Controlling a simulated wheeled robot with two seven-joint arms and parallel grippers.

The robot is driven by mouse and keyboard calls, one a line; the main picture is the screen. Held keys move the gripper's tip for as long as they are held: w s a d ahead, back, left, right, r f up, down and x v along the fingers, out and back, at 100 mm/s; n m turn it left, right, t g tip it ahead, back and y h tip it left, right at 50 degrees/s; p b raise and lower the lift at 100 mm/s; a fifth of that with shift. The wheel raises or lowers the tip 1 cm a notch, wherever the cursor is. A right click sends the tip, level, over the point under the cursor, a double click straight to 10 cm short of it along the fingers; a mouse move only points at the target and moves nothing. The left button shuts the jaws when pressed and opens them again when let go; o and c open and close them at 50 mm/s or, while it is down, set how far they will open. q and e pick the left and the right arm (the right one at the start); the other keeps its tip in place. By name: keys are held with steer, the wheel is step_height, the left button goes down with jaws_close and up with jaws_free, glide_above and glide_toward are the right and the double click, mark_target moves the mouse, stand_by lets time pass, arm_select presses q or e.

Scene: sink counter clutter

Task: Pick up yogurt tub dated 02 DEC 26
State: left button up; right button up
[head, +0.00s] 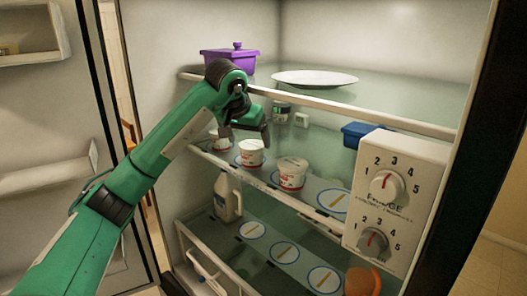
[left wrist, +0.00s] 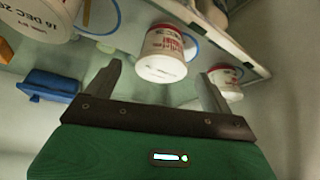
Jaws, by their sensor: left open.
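Three white yogurt tubs with red markings stand in a row on the fridge's middle shelf: a left tub (head: 219,141), a middle tub (head: 251,154) and a right tub (head: 292,174). In the left wrist view, the tub at the top left (left wrist: 38,18) bears a date that seems to read 16 DEC 26. The tub at centre (left wrist: 166,55) shows between and beyond my fingers, its date too small to read. Another tub (left wrist: 226,82) is partly behind the right finger. My left gripper (head: 248,134) is open and empty, just above the tubs. My right gripper is not in view.
A purple lidded pot (head: 228,61) and a white plate (head: 315,78) are on the top shelf. A blue container (head: 360,134) stands behind the dial panel (head: 392,190). A milk jug (head: 227,198) stands on the shelf below. Shelf edges run close to the arm.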

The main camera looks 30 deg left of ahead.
mark_target(251, 154)
arm_select(q)
steer(key=shift+w+f, duration=0.1)
steer(key=shift+f, duration=0.1)
steer(key=shift+a+f+p, duration=0.2)
steer(key=shift+f+p, duration=0.3)
steer(key=shift+f, duration=0.2)
steer(key=p+x, duration=0.2)
steer(key=x, duration=0.1)
steer(key=shift+w+f, duration=0.15)
steer(key=shift+f, duration=0.2)
steer(key=shift+w+f, duration=0.25)
steer(key=shift+f, duration=0.25)
steer(key=shift+c, duration=0.5)
steer(key=c, duration=1)
steer(key=shift+o, duration=0.2)
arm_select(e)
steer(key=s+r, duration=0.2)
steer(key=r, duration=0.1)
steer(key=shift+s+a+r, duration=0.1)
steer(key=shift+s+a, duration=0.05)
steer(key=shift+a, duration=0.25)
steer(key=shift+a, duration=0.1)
